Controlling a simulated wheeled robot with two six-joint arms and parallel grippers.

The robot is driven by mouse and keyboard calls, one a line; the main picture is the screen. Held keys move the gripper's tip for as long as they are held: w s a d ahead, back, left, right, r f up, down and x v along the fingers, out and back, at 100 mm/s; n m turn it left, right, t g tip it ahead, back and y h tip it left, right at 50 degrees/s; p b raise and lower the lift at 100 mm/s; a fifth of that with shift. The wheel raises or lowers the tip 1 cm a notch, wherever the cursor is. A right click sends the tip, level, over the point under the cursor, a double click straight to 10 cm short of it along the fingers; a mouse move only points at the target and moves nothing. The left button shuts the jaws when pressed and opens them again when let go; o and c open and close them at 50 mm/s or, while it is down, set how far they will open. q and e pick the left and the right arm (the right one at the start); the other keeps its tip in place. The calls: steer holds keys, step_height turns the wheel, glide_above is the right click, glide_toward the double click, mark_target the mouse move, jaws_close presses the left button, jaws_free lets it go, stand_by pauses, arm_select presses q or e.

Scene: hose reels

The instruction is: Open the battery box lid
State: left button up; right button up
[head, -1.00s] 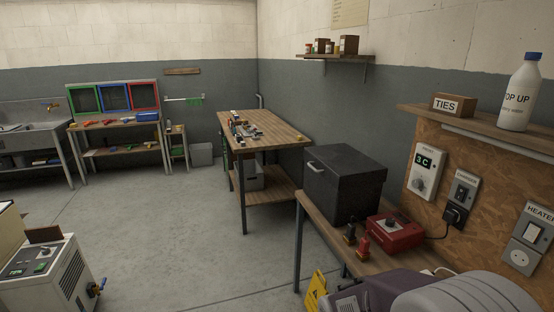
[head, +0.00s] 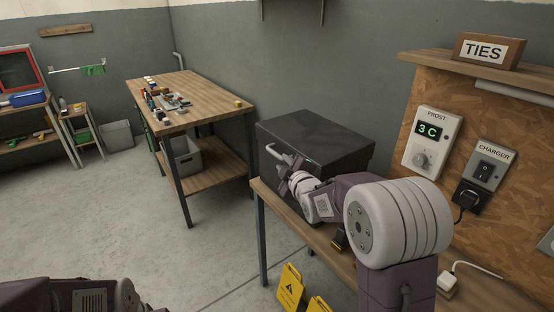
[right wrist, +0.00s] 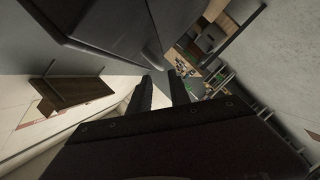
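The battery box (head: 330,150) is a dark grey box on a wooden bench, and its lid is down. A light bar handle (head: 275,152) sticks out from its left-facing front. My right gripper (head: 284,172) is at that front, close to the handle; whether it touches the handle is hard to tell. In the right wrist view the two dark fingers (right wrist: 160,90) stand apart with no clear object between them, and the grey box (right wrist: 105,25) fills the upper part. My left arm shows at the bottom left, but its gripper is out of view.
The bench (head: 262,190) carries the box; a black clamp (head: 338,241) is partly hidden by my right arm. The wall board (head: 460,125) with frost and charger units stands at right. Yellow signs (head: 291,288) are below. Open floor (head: 150,220) lies left.

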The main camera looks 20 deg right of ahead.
mark_target(277, 156)
steer(key=p+x, duration=0.2)
steer(key=x, duration=0.7)
steer(key=shift+w+a+f, duration=0.1)
steer(key=shift+w, duration=0.25)
jaws_close()
stand_by(0.9)
